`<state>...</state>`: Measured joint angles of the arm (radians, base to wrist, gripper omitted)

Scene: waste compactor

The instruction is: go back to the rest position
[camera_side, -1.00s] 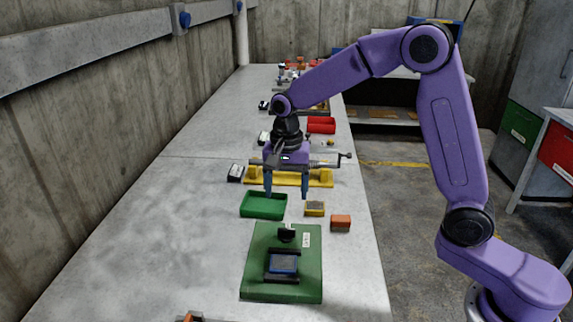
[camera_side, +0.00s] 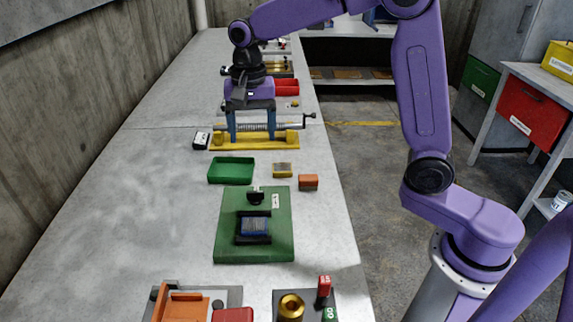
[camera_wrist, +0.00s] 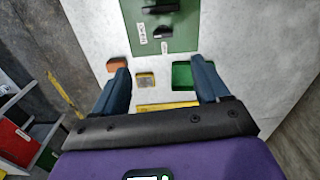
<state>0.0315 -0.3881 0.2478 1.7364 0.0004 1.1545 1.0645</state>
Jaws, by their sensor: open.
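My gripper (camera_side: 252,138) is open and empty, with its two blue fingers pointing down over the yellow-based screw device (camera_side: 225,145) on the table. In the wrist view the gripper's fingers (camera_wrist: 164,78) are spread wide apart with nothing between them. The gap between the fingertips and the yellow base is hard to judge in the side view.
A green tray (camera_side: 231,171), a small yellow block (camera_side: 282,170) and an orange block (camera_side: 308,182) stand nearer the camera. A red bin (camera_side: 284,87) stands behind. The table's left side is clear.

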